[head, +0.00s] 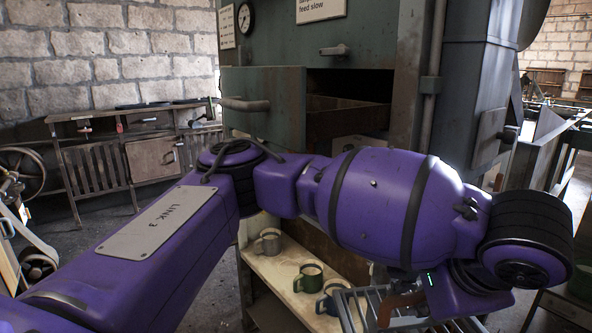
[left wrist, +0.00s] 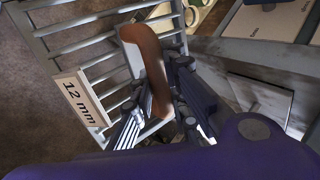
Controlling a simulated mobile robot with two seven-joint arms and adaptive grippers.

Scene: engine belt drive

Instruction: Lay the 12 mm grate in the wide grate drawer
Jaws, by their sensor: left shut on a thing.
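The 12 mm grate (left wrist: 85,50) is a grey metal frame with parallel bars, a tag reading "12 mm" and a brown handle. My left gripper (left wrist: 165,88) is shut on the handle. In the head view the grate (head: 350,308) shows at the bottom right, partly hidden by my left arm, held in front of the green machine. A brown drawer (head: 350,114) stands pulled out from the machine, its green front and bar handle at left. I cannot read whether it is the wide grate drawer. My right gripper is not in view.
Below the machine a pale shelf (head: 275,270) holds several mugs. A workbench (head: 140,125) stands against the brick wall at left. My left arm crosses in front of the machine and hides its lower part. A vertical pipe runs right of the drawer.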

